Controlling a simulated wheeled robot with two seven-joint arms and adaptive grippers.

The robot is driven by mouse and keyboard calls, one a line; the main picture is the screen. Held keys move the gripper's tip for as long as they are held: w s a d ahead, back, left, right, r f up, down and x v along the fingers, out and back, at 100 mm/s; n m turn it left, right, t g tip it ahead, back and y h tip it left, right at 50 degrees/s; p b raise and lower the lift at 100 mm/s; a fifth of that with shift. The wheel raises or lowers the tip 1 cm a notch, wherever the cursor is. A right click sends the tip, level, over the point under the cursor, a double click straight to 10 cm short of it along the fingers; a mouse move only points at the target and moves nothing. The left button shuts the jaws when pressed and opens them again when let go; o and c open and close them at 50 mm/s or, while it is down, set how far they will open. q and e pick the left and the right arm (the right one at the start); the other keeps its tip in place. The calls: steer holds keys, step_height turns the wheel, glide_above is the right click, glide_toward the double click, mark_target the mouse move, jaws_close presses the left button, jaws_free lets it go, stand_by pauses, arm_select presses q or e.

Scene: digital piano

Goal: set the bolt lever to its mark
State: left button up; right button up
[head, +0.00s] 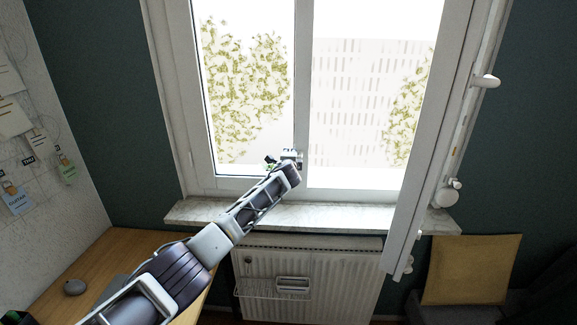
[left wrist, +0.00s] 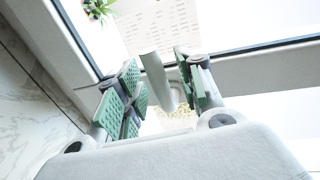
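A light grey lever (left wrist: 153,68), which looks like the bolt lever, stands out from the white window frame in the left wrist view. My left gripper (left wrist: 160,88) is open, with its green pads on either side of the lever. A gap shows between the lever and the left pads; the lever's edge overlaps the right pads in view, and I cannot tell if they touch. In the head view my left gripper (head: 287,158) is at the lower part of the window's middle post and hides the lever there. I cannot make out a mark. My right gripper is not in view.
A marble sill (head: 330,215) runs below the window, above a white radiator (head: 335,270). A wooden desk (head: 125,250) stands at the left.

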arm_select(q)
steer(key=s+r, duration=0.2)
steer(key=s, duration=0.9)
steer(key=shift+a, duration=0.2)
stand_by(0.9)
steer(key=shift+s, duration=0.1)
